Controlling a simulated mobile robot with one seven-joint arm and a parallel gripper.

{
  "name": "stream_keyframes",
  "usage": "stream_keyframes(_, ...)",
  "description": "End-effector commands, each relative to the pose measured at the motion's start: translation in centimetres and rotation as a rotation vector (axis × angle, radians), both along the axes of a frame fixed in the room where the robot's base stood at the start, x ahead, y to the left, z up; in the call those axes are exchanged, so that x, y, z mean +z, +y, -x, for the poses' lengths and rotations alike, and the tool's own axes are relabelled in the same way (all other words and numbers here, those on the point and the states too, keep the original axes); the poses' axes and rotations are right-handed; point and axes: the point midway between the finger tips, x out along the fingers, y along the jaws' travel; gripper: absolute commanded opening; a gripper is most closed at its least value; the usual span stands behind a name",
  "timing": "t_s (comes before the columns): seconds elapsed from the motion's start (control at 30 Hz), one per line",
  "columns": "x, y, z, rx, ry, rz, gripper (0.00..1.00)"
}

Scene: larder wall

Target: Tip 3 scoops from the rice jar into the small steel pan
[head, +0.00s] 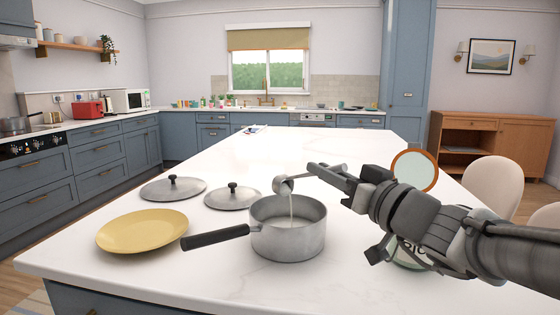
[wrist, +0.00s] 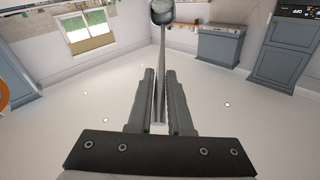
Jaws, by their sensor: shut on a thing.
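My gripper (head: 316,168) is shut on the handle of a metal scoop (head: 283,185), whose bowl is tilted above the small steel pan (head: 290,240). A thin white stream falls from the bowl into the pan. In the wrist view the scoop (wrist: 161,50) runs forward from between the fingertips of my gripper (wrist: 160,72). The rice jar (head: 408,258) stands right of the pan, mostly hidden behind my arm, with part of its lettering showing. A round orange-rimmed lid (head: 415,170) stands upright above it.
Two steel lids (head: 173,188) (head: 232,198) lie behind the pan. A yellow plate (head: 142,230) lies at the left, near the pan's black handle (head: 215,237). Pale chairs (head: 495,183) stand at the right.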

Motion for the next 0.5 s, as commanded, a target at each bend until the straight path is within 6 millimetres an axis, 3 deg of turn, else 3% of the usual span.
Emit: stream_keyframes(0.5,-2.7,-1.2,1.4,-0.006,-0.199,-0.149,0.0)
